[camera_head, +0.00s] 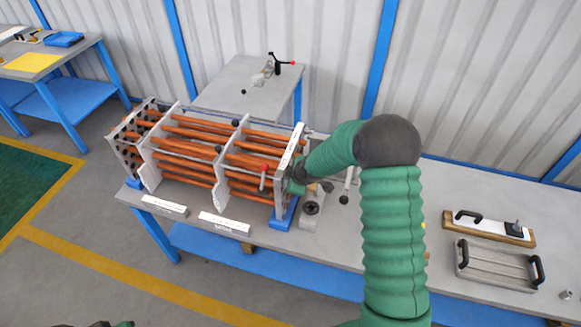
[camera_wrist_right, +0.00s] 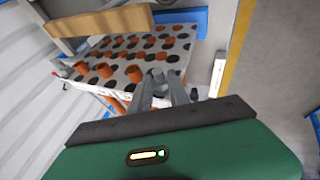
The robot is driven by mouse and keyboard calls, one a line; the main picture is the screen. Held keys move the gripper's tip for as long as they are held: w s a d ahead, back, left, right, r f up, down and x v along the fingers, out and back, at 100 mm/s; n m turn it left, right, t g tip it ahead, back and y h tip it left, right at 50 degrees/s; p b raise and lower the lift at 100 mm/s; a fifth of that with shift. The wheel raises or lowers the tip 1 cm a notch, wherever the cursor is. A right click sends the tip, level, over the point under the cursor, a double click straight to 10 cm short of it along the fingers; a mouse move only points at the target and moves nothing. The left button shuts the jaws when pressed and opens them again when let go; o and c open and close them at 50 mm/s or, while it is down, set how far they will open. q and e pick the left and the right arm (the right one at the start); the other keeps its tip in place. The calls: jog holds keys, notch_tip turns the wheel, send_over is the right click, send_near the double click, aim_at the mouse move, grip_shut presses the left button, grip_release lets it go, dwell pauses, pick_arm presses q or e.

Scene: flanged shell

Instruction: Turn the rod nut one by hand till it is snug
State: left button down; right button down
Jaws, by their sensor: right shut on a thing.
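The tube bundle, with orange tubes (camera_head: 190,148) through pale upright plates, lies on the bench. Its end tube sheet (camera_wrist_right: 125,56) fills the upper wrist view, with dark holes and orange tube ends. My right gripper (camera_wrist_right: 161,86) is at the edge of this sheet, its two grey fingers closed on a small grey nut (camera_wrist_right: 158,75), which I take for rod nut one. The fingers hide most of the nut and its rod. In the head view my right gripper (camera_head: 293,180) is largely hidden by its arm. Only a sliver of my left arm shows at the bottom left; its fingers are unclear.
Two white labelled blocks (camera_head: 225,224) lie along the bench's front edge. A grey fitting with a dark round opening (camera_head: 311,208) stands beside the bundle's right end. A tray with black handles (camera_head: 497,265) is far right. A small table (camera_head: 225,88) stands behind.

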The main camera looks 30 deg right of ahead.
pick_arm(q)
jog(key=w+p+v, duration=0.1)
jog(key=p+v, duration=0.4)
jog(key=v, duration=0.2)
jog(key=shift+w, duration=0.3)
pick_arm(e)
jog(key=g+y, duration=0.2)
jog(key=m+g+y, duration=0.1)
jog(key=shift+w+d+r+y, duration=0.2)
jog(key=shift+w+d+y, duration=0.1)
jog(key=shift+w+d, duration=0.1)
pick_arm(q)
jog(key=shift+r, duration=0.2)
pick_arm(e)
jog(key=c, duration=1.5)
grip_release()
pick_arm(q)
jog(key=shift+w, duration=0.1)
pick_arm(e)
jog(key=shift+o, duration=1.3)
jog(key=shift+w+f, duration=0.1)
pick_arm(q)
jog(key=shift+f, duration=0.1)
pick_arm(e)
jog(key=shift+d, duration=0.1)
